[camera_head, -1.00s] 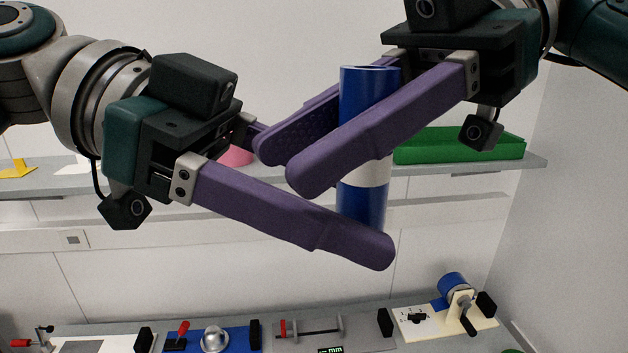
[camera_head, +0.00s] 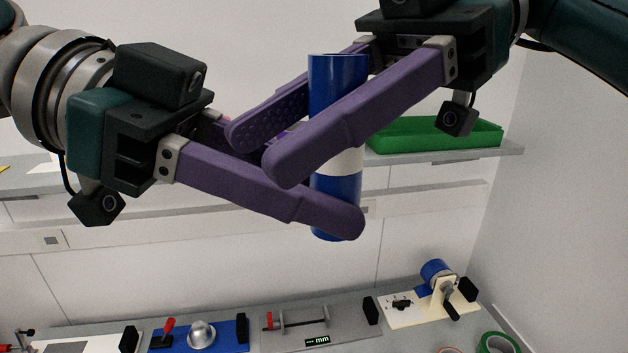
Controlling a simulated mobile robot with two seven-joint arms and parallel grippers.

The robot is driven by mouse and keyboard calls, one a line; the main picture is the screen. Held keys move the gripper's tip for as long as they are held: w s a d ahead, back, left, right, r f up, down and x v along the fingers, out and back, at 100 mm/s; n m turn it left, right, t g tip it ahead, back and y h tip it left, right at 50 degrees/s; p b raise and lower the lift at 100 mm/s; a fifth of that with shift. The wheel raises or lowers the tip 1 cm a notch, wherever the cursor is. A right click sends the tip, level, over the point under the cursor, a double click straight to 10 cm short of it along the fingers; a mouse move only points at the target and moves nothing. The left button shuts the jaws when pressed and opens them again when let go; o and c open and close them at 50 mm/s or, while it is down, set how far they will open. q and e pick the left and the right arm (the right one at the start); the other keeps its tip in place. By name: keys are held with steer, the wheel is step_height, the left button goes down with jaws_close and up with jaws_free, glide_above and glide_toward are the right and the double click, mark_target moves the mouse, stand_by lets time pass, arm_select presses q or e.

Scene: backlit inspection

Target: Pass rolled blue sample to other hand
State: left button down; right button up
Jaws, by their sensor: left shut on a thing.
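The rolled blue sample (camera_head: 338,68) is an upright blue cylinder with a white band (camera_head: 341,161), near the middle of the view. My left gripper (camera_head: 318,190), coming in from the left, is shut on its lower part, with the near finger crossing in front. The sample's bottom end shows just below that finger. My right gripper (camera_head: 255,150), coming in from the upper right, has its fingers on either side of the sample's upper part. The near finger hides part of the sample, so whether it grips there is unclear. The two grippers' fingers cross closely.
A green tray (camera_head: 438,134) stands on the shelf behind. Below is a bench with a blue panel holding a silver dome (camera_head: 201,334), a grey gauge panel (camera_head: 345,333), a cream crank fixture (camera_head: 418,309) and a green ring (camera_head: 499,343). A wall closes the right side.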

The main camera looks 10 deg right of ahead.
steer(key=o, duration=0.5)
steer(key=shift+s+a, duration=0.1)
steer(key=v, duration=0.7)
steer(key=s+f+m+t+h, duration=0.3)
steer(key=f+m, duration=0.2)
steer(key=f, duration=0.7)
steer(key=s+f+m+t+h, duration=0.2)
steer(key=f+m, duration=0.3)
steer(key=f, duration=0.6)
steer(key=s+d+f+m+t+h, duration=0.2)
steer(key=s+d+m+t+h, duration=0.2)
steer(key=s+d+m, duration=0.7)
steer(key=h, duration=0.2)
steer(key=shift+s+t+h, duration=0.3)
steer(key=shift+s+h, duration=0.1)
steer(key=shift+a, duration=0.1)
